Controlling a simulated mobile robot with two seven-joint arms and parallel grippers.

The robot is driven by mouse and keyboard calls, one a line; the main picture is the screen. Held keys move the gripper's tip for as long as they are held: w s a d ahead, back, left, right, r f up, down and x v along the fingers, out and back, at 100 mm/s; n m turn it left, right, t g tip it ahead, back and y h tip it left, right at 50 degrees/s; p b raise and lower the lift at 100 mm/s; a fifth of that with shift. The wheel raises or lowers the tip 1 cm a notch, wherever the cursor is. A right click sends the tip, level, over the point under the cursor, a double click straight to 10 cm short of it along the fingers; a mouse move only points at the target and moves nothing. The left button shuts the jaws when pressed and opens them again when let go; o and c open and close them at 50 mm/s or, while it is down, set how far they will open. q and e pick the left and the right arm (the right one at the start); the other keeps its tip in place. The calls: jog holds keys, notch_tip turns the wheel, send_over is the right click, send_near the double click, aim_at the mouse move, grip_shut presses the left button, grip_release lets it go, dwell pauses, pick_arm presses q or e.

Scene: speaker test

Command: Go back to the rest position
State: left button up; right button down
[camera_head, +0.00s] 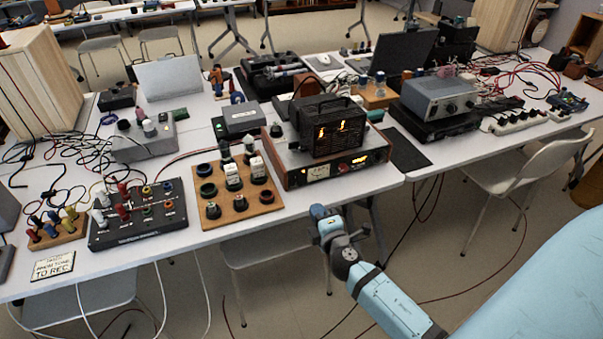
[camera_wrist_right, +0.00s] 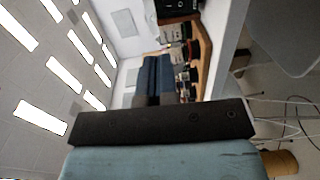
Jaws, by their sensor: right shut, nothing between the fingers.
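My right arm comes in from the lower right in the head view. Its gripper (camera_head: 318,212) is in front of the table's front edge, just below the brown-sided device with a lit display. In the right wrist view the blue fingers of this gripper (camera_wrist_right: 157,62) lie together, with nothing between them. My left gripper is not in view.
The white table (camera_head: 225,240) carries a wooden board with knobs (camera_head: 212,212), a black jack panel (camera_head: 150,232), the brown-sided device (camera_head: 300,180) and a grey meter box (camera_head: 437,97). A chair (camera_head: 535,165) stands at right. Cables hang below the table edge.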

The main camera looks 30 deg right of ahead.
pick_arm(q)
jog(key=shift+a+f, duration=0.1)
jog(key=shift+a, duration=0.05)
pick_arm(e)
jog(key=shift+f, duration=0.1)
jog(key=s+a+f+m+g+y, duration=0.35)
jog(key=s+a+m, duration=0.25)
jog(key=s+a, duration=0.25)
jog(key=s+a+f+m+g+y, duration=0.3)
jog(key=s+a+f+m, duration=0.2)
jog(key=s+a+m, duration=0.3)
pick_arm(q)
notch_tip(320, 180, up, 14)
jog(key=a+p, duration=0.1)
jog(key=p, duration=1.5)
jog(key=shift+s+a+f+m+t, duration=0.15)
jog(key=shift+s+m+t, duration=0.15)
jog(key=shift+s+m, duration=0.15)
pick_arm(e)
notch_tip(320, 180, up, 14)
jog(key=s+n, duration=0.1)
jog(key=s, duration=0.1)
jog(key=shift+d+r+n+y, duration=0.25)
jog(key=shift+d+n+y, duration=0.05)
jog(key=shift+y, duration=0.05)
